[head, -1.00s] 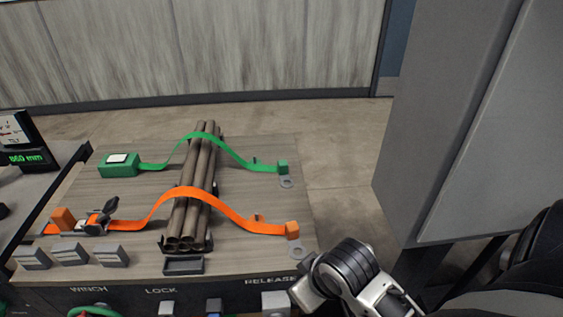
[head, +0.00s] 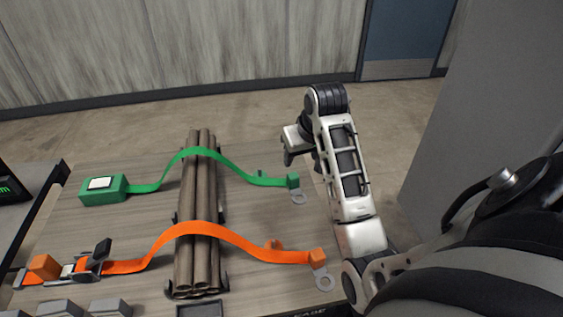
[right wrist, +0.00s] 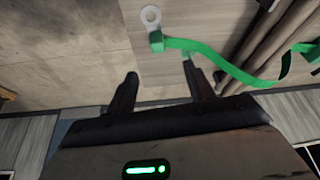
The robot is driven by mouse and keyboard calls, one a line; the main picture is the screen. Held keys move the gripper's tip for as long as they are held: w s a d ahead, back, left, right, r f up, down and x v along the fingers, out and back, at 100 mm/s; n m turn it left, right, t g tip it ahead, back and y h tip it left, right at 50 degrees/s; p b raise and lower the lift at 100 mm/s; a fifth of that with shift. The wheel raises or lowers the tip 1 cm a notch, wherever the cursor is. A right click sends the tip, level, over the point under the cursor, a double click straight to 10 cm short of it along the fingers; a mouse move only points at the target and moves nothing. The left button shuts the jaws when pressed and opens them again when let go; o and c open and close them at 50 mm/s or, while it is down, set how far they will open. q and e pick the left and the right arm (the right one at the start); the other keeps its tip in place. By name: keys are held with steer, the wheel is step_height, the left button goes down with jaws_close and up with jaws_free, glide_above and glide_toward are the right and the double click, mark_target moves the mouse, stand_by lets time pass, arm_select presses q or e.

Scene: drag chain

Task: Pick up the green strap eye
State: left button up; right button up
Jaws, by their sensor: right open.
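The green strap eye, a grey metal ring (head: 299,198) by a small green block (head: 293,181), lies at the right end of the green strap (head: 232,165) on the board. My right gripper (head: 291,156) is just beyond and above it in the head view, open and empty. In the right wrist view the ring (right wrist: 151,16) and green block (right wrist: 156,41) show at the top, past the two spread fingers of the gripper (right wrist: 160,88). My left gripper is not in view.
An orange strap (head: 215,236) with its own ring (head: 324,279) runs nearer me. Both straps arch over a bundle of brown pipes (head: 200,205). A green box (head: 102,189) holds the green strap's left end. A grey cabinet (head: 480,90) stands at the right.

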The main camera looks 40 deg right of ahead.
glide_toward(295, 179)
steer(key=f, duration=0.1)
steer(key=x, duration=0.4)
steer(key=shift+w+a+f, duration=0.2)
steer(key=shift+d+x, duration=0.15)
steer(key=shift+x, duration=1.3)
steer(key=shift+d+x, duration=0.15)
steer(key=shift+x, duration=1.3)
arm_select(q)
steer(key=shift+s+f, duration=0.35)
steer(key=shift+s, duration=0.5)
arm_select(e)
steer(key=shift+r, duration=0.1)
steer(key=c, duration=1)
